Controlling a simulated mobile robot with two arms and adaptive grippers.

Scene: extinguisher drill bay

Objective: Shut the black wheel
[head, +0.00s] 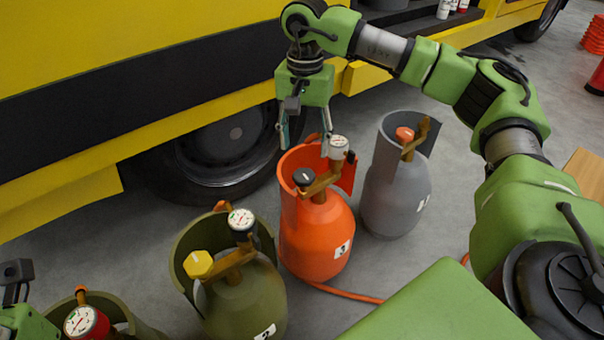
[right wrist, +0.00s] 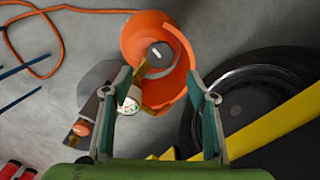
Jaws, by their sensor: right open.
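The black wheel (head: 304,177) sits on the brass valve of the orange cylinder (head: 318,235), inside its open collar. It has a pale mark on top. In the right wrist view the wheel (right wrist: 160,55) appears dark grey, just beyond the fingertips and between their lines. My right gripper (head: 304,136) is open and empty above the orange collar, apart from the wheel. Its two fingers (right wrist: 160,80) show spread in the wrist view. A white-faced gauge (head: 338,147) stands on the same valve, close to the right finger. My left gripper (head: 22,312) is partly cut off at the lower left; its fingers are hidden.
A grey cylinder (head: 395,185) with a red knob stands right of the orange one. An olive cylinder (head: 245,300) with a yellow knob stands left. The yellow truck (head: 110,110) and its tyre (head: 225,150) are close behind. An orange hose (head: 345,295) lies on the floor.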

